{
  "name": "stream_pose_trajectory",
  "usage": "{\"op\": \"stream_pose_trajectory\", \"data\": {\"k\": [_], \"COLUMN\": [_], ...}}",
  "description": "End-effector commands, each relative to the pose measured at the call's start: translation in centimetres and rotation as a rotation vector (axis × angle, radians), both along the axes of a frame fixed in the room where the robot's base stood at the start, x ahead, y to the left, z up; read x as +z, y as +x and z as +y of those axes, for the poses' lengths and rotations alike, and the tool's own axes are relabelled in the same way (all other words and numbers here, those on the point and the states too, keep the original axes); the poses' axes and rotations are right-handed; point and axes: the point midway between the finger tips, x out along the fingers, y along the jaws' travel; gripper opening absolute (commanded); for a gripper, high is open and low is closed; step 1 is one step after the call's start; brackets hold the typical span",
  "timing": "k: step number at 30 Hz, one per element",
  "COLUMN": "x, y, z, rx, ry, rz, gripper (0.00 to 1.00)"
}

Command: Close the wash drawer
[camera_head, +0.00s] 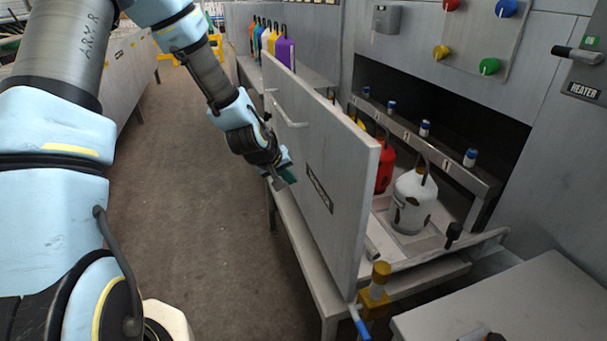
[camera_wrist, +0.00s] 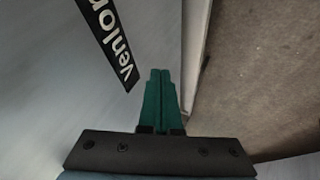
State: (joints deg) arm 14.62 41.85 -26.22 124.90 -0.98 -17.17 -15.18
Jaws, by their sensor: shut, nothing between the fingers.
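The wash drawer's tall grey front panel (camera_head: 335,170) stands out from the machine, with a handle (camera_head: 288,112) and a dark label on its outer face. The drawer is open; a white bottle-like container (camera_head: 412,200) and a red one (camera_head: 384,165) sit in it behind the panel. My gripper (camera_head: 279,182) is at the panel's outer side, below the handle and left of the label. In the wrist view its green fingers (camera_wrist: 159,100) are together and empty, in front of the panel (camera_wrist: 40,80). I cannot tell whether they touch it.
A row of coloured containers (camera_head: 272,40) stands on a shelf at the back. A grey table (camera_head: 510,300) is at the front right. A yellow fitting with a blue handle (camera_head: 376,285) sticks up near the panel's near edge. The floor (camera_head: 180,220) on the left is clear.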

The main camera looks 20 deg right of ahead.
Motion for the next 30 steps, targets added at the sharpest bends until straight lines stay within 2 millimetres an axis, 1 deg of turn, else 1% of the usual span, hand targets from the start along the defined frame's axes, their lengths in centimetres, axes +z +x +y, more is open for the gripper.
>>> {"op": "stream_pose_trajectory", "data": {"k": [1,3,9,13,25,28,30], "x": [-0.5,-0.1,-0.2,-0.3,-0.3,-0.4,-0.4], "y": [0.1,-0.1,-0.3,-0.4,-0.4,-0.5,-0.6], "z": [-0.6,-1.8,-3.7,-4.1,-4.3,-4.8,-5.6], "rx": [-0.002,-0.004,-0.001,0.000,0.000,-0.002,-0.002], "ry": [0.001,0.001,0.000,0.001,0.001,0.001,0.000], "rz": [0.002,0.000,-0.001,0.000,0.000,-0.001,-0.002], "gripper": [0.00,0.00,0.00,0.00,0.00,0.00,0.00]}}
